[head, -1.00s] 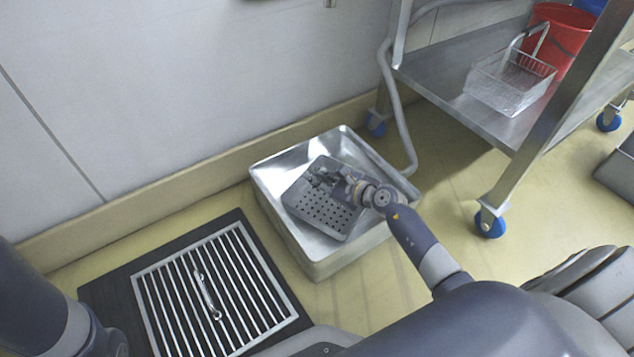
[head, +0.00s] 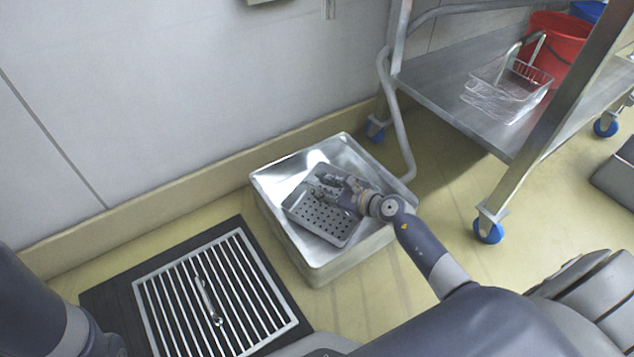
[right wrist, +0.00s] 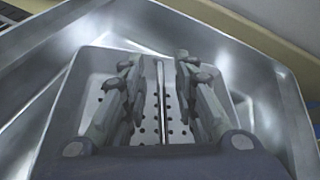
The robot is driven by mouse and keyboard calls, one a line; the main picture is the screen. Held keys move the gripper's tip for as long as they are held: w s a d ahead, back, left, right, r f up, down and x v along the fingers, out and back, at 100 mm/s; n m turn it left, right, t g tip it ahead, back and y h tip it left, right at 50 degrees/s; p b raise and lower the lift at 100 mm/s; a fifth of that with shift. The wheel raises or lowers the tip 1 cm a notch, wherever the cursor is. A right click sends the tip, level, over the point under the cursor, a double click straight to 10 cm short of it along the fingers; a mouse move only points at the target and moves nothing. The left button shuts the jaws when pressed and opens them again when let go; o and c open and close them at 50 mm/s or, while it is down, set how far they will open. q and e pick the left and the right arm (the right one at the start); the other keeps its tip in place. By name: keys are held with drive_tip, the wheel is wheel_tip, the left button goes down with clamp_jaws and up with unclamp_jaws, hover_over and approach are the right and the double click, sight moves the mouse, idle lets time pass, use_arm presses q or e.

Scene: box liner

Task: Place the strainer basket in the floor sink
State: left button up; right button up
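The strainer basket (head: 322,222), a shallow grey metal tray with a perforated bottom, is inside the square steel floor sink (head: 285,235), turned slightly to the sink's sides. My right gripper (head: 322,187) is over the basket. In the right wrist view my right gripper (right wrist: 160,75) is open, its two fingers on either side of the basket's thin handle bar (right wrist: 161,95) with gaps to both. The basket (right wrist: 95,68) and sink wall (right wrist: 225,40) surround the fingers there. Whether the basket rests fully flat is hard to tell. My left gripper is out of view.
A slatted drain grate (head: 215,295) with a handle lies on a dark mat left of the sink. A steel shelf cart (head: 440,85) at right holds a wire basket (head: 505,92) and red bucket (head: 560,45). A grey pipe (head: 395,110) runs down near the sink's back right.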

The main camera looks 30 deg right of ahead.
drive_tip(key=p+v, duration=0.3)
drive_tip(key=v, duration=0.7)
